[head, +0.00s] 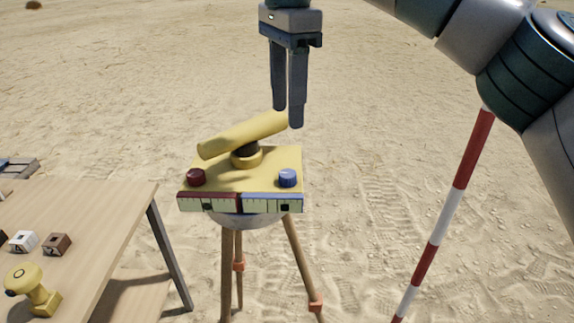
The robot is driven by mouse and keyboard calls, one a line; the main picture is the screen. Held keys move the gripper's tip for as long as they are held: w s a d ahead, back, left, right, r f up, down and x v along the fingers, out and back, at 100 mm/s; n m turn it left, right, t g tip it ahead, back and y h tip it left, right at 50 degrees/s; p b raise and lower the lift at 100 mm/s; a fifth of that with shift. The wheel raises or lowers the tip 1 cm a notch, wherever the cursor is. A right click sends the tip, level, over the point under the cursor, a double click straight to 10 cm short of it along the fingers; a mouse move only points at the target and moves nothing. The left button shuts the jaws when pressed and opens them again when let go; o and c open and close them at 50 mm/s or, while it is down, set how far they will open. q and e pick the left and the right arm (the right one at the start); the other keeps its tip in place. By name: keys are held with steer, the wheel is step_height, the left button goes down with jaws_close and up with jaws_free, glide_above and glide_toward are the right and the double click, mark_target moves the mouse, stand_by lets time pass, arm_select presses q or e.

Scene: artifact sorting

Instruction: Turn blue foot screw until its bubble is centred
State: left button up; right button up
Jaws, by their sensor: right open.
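The blue foot screw (288,178) is a small ribbed knob on the right of the yellow instrument plate (240,176). A pale level strip with a blue top edge (268,203) runs along the plate's front right. A dark mark, seemingly its bubble (291,207), sits right of that strip's middle. My right gripper (288,117) hangs fingers down above and behind the blue screw, apart from it. Its two fingers are parted with nothing between them. My left gripper is not in view.
A yellow telescope tube (243,136) stands on the plate close under my right fingers. A red screw (196,177) is at left. A wooden tripod (228,262) bears the plate. A table (110,215) with small blocks is at left, a red-white pole (440,225) at right.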

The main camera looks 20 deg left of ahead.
mark_target(287, 173)
step_height(287, 173, down, 12)
steer(key=shift+f+p, duration=0.15)
steer(key=shift+p, duration=0.6)
steer(key=shift+f, duration=0.4)
steer(key=c, duration=1.1)
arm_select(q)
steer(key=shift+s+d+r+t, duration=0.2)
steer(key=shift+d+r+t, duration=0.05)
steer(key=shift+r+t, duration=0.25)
arm_select(e)
steer(key=shift+o, duration=0.2)
